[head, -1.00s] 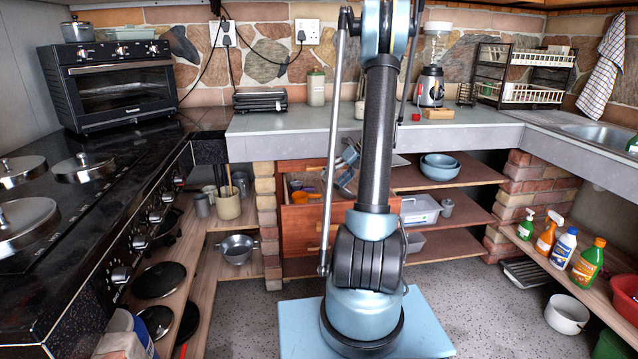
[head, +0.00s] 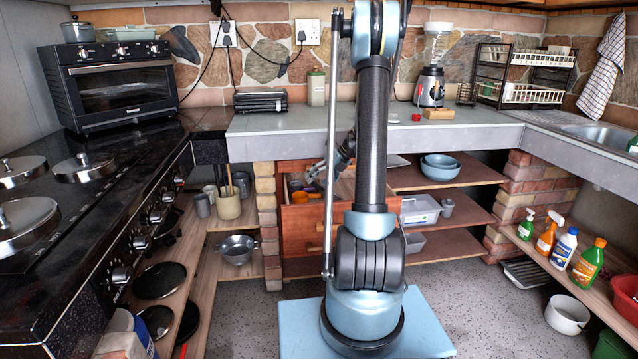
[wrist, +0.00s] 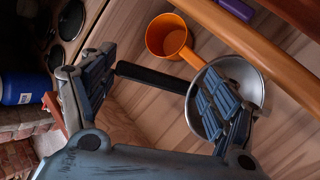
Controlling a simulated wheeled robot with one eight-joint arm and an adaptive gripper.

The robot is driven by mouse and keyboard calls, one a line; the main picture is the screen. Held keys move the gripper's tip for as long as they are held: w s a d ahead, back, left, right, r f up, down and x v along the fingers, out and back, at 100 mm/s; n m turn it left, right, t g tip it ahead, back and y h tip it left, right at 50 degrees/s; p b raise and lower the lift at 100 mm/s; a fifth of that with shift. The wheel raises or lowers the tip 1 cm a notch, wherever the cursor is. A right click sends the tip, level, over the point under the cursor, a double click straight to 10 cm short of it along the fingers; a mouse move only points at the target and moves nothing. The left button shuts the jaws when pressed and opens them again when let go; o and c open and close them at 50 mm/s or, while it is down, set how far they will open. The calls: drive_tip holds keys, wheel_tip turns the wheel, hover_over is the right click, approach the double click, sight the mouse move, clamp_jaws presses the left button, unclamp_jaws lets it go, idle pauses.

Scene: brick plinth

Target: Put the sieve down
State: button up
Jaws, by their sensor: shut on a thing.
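The sieve (wrist: 238,69), a round metal bowl with a black handle, shows in the wrist view. My gripper (wrist: 158,75) is shut on it, one finger by the handle's far end and the other across the bowl. The sieve is over the pale wooden floor of the open drawer (head: 312,226); I cannot tell if it touches that floor. In the head view my gripper (head: 339,158) is above the drawer, mostly hidden behind my arm, and the sieve cannot be made out there.
An orange cup with a handle (wrist: 167,36) lies in the drawer close beside the sieve, with a purple thing (wrist: 236,9) beyond it. The drawer's wooden edge (wrist: 235,45) runs close by. The counter (head: 290,122) is above the drawer. A metal colander (head: 237,249) sits on a low shelf at left.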

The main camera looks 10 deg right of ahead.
drive_tip(key=o, duration=1.8)
drive_tip(key=v, duration=1.2)
drive_tip(key=s+a+r+n+h, duration=0.1)
drive_tip(key=s+a+r+n, duration=0.1)
drive_tip(key=s+a+n, duration=0.3)
drive_tip(key=s+a+r+n+h, duration=0.1)
drive_tip(key=s+r+n, duration=0.15)
drive_tip(key=s, duration=0.45)
drive_tip(key=s+a+f+n+h, duration=0.1)
drive_tip(key=s+n+h, duration=0.1)
drive_tip(key=s+n, duration=0.7)
drive_tip(key=s+a+f+n+h, duration=0.1)
drive_tip(key=s+f+n+h, duration=0.1)
drive_tip(key=s+n, duration=0.75)
drive_tip(key=s+f+n, duration=0.2)
drive_tip(key=s, duration=0.1)
drive_tip(key=s+d+f+n+h, duration=0.1)
drive_tip(key=s+f+n, duration=0.1)
drive_tip(key=s, duration=0.2)
drive_tip(key=s+f+n, duration=0.1)
drive_tip(key=s+n, duration=0.1)
drive_tip(key=s, duration=0.1)
drive_tip(key=shift+s+d+f+h, duration=0.25)
drive_tip(key=shift+s+f+h, duration=0.05)
drive_tip(key=shift+s+f, duration=0.1)
